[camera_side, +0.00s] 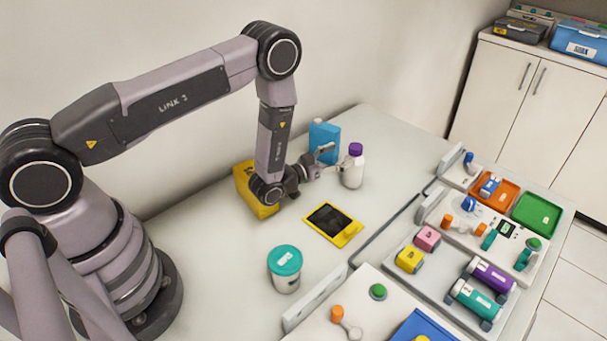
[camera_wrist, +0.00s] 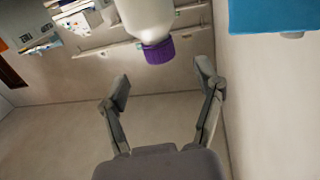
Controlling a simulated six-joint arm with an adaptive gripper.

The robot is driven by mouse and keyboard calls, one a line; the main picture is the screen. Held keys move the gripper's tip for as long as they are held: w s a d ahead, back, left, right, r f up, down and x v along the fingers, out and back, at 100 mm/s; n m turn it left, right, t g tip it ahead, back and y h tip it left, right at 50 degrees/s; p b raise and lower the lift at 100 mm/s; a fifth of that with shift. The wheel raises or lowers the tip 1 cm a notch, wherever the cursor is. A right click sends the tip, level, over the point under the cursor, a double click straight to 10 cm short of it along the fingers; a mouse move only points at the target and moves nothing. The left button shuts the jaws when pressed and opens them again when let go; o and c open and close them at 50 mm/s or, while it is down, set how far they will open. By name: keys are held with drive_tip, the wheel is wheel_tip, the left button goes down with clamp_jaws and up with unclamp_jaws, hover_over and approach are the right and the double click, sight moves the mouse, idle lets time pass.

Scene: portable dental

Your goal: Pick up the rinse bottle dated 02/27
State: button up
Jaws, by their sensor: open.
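A white bottle (camera_side: 353,173) with a purple cap stands upright on the table in the side view. In the wrist view, the bottle (camera_wrist: 146,15) shows upside down at the top middle, its purple cap pointing down the picture. No date can be read on it. My gripper (camera_side: 333,158) is open, with its fingers pointing at the bottle from the left in the side view. In the wrist view, the gripper (camera_wrist: 164,82) has its fingers spread and empty, and the bottle is beyond the tips. Whether a fingertip touches it, I cannot tell.
A blue container (camera_side: 324,138) stands close behind my gripper; it shows at the wrist view's top right (camera_wrist: 270,15). A yellow box (camera_side: 244,190) is beside my wrist. A yellow-framed pad (camera_side: 348,234) and a teal-lidded jar (camera_side: 285,270) are in front. Trays with coloured items (camera_side: 400,282) lie right.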

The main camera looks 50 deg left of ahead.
sight(351, 149)
drive_tip(key=w, duration=0.4)
drive_tip(key=w+d, duration=0.1)
drive_tip(key=shift+w, duration=0.4)
drive_tip(key=shift+r, duration=0.1)
clamp_jaws()
